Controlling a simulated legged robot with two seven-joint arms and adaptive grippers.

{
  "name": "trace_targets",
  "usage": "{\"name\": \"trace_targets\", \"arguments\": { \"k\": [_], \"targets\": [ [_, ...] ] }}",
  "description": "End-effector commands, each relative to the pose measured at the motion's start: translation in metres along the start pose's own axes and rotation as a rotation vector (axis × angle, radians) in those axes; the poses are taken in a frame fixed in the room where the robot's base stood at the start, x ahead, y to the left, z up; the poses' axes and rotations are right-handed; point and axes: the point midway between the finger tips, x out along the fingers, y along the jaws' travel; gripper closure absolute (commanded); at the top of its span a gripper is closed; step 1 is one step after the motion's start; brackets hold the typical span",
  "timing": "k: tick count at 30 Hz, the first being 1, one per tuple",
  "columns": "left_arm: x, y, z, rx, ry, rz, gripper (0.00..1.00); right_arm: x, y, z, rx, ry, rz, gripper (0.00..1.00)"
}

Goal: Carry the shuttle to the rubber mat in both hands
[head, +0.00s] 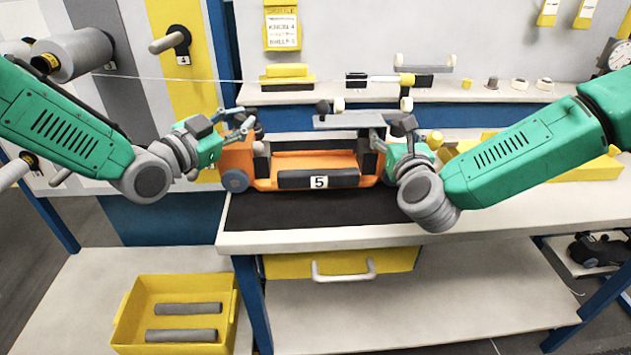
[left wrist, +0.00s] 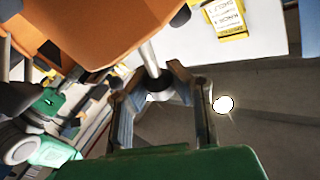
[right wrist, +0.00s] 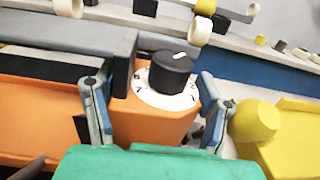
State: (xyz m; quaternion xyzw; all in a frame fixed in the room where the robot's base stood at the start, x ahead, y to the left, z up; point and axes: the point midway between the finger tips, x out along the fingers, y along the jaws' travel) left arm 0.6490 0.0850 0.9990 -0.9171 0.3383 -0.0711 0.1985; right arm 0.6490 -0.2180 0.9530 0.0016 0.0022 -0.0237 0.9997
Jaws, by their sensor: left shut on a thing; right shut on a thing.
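The orange shuttle (head: 318,162), marked 5 on a dark bar, spans between my two grippers in the head view, level and over the back of the black rubber mat (head: 320,222). I cannot tell whether its underside touches the mat. My left gripper (head: 246,128) is shut at its left end; in the left wrist view the fingers (left wrist: 158,88) meet around a dark-ended metal post by the orange body (left wrist: 90,30). My right gripper (head: 384,140) is shut on its right end; in the right wrist view the fingers (right wrist: 155,100) flank the orange end with its black dial (right wrist: 171,70).
A yellow bin (head: 128,320) with grey rolls stands low at left. A yellow drawer (head: 290,265) sits under the bench. A back shelf (head: 450,92) holds small parts. A yellow tray (head: 590,170) lies at right. The bench front at right (head: 500,222) is clear.

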Motion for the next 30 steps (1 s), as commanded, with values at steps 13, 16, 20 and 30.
{"name": "trace_targets", "arguments": {
  "k": [13,16,20,30],
  "targets": [
    [0.001,0.0,-0.002,0.006,0.002,-0.001,0.66,0.0,-0.003,0.002,-0.002,-0.004,-0.005,0.14],
    [0.0,0.0,-0.002,0.005,0.002,-0.002,0.66,0.001,-0.004,0.002,-0.002,-0.005,-0.007,0.14],
    [0.0,0.0,-0.002,0.005,0.002,-0.002,0.66,0.001,-0.004,0.002,-0.003,-0.006,-0.008,0.14],
    [-0.04,-0.001,-0.001,0.003,0.0,-0.003,0.66,0.001,-0.005,0.002,-0.002,-0.006,-0.01,0.14]
  ]
}}
